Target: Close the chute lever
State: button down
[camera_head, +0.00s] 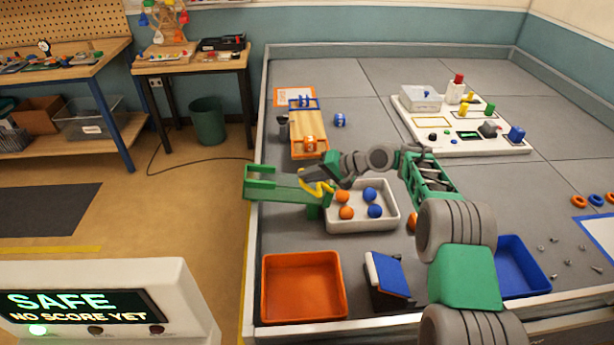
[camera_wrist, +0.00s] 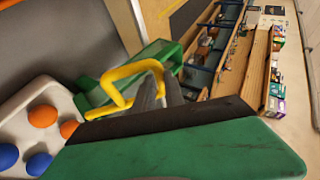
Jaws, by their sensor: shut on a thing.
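The green chute (camera_head: 272,188) stands at the left edge of the grey table, its open-topped end pointing left. Its yellow lever (camera_head: 319,188) is a bent bar at the chute's right end. In the wrist view the lever (camera_wrist: 122,78) shows as a yellow loop, with the green chute (camera_wrist: 157,57) behind it. My gripper (camera_head: 324,181) is at the lever. In the wrist view my gripper (camera_wrist: 158,88) is shut on the lever, its dark fingers at the bar. The fingers hide part of the bar, and I cannot tell the lever's exact angle.
A white tray (camera_head: 361,226) with several orange and blue balls sits right below the lever. An orange bin (camera_head: 303,287), a blue-topped stand (camera_head: 390,276) and a blue bin (camera_head: 520,268) line the front. A wooden ramp (camera_head: 308,133) stands behind the chute. A screen (camera_head: 80,304) reads "SAFE".

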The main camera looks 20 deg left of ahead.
jog(key=c, duration=1.5)
grip_release()
jog(key=shift+w+d+f, duration=0.1)
jog(key=shift+d+f, duration=0.35)
jog(key=shift+f, duration=0.2)
jog(key=shift+c, duration=0.2)
jog(key=shift+o, duration=0.7)
jog(key=shift+r, duration=0.1)
jog(key=shift+a+r, duration=0.1)
jog(key=shift+a, duration=0.05)
jog(key=shift+a+r, duration=0.1)
jog(key=v, duration=0.7)
jog(key=shift+d+r+b, duration=0.2)
jog(key=shift+d+b, duration=0.05)
jog(key=shift+b, duration=0.15)
